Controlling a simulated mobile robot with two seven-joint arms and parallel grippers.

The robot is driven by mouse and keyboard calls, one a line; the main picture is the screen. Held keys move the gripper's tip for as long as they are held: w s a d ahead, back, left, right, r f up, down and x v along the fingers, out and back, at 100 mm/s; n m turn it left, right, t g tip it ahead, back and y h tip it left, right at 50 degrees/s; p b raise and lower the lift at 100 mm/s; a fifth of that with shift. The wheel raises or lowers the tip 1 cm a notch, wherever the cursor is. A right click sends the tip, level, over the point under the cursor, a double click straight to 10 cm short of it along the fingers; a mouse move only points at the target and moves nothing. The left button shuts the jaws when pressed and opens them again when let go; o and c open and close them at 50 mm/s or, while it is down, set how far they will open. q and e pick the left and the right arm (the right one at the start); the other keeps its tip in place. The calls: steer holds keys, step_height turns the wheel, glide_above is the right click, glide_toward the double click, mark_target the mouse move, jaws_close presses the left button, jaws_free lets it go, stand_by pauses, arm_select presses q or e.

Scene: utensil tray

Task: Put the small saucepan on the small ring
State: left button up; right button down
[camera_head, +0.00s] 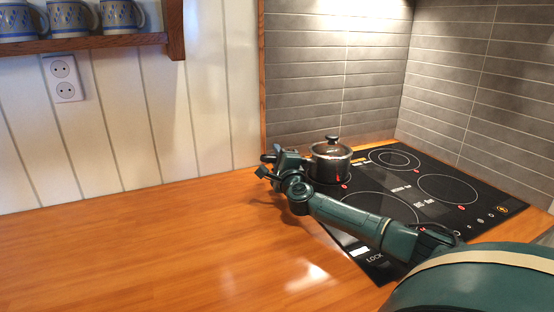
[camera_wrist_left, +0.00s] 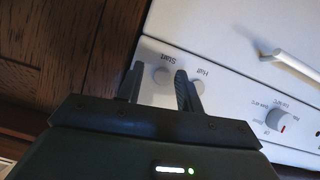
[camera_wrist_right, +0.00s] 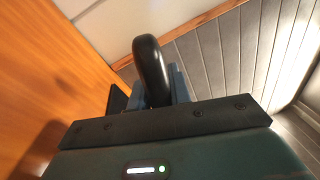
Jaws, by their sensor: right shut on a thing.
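The small saucepan (camera_head: 331,166) is steel with a glass lid and black knob. It is upright at the cooktop's back left, over a ring it mostly hides; I cannot tell whether it touches the glass. My right gripper (camera_head: 272,166) is at its left side, shut on its black handle (camera_wrist_right: 151,68). The cooktop (camera_head: 365,180) shows a smaller ring (camera_head: 394,158) at the back, another ring (camera_head: 447,188) at right and a large ring (camera_head: 380,207) at front, partly behind my arm. My left gripper (camera_wrist_left: 158,88) is open and empty, before a white appliance.
The wooden counter (camera_head: 150,250) is clear to the left. Grey tiled walls stand close behind and right of the cooktop. A shelf (camera_head: 90,45) with blue-patterned mugs (camera_head: 70,18) hangs at upper left. The white appliance (camera_wrist_left: 230,95) has knobs and a handle.

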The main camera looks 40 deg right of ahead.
steer(key=shift+r, duration=0.2)
steer(key=c, duration=1.7)
jaws_free()
steer(key=shift+f, duration=0.25)
steer(key=shift+c, duration=0.2)
steer(key=o, duration=0.4)
steer(key=shift+o, duration=0.2)
steer(key=shift+r, duration=0.15)
steer(key=p+v, duration=0.1)
steer(key=v, duration=1.1)
steer(key=shift+s, duration=0.1)
steer(key=shift+a, duration=0.1)
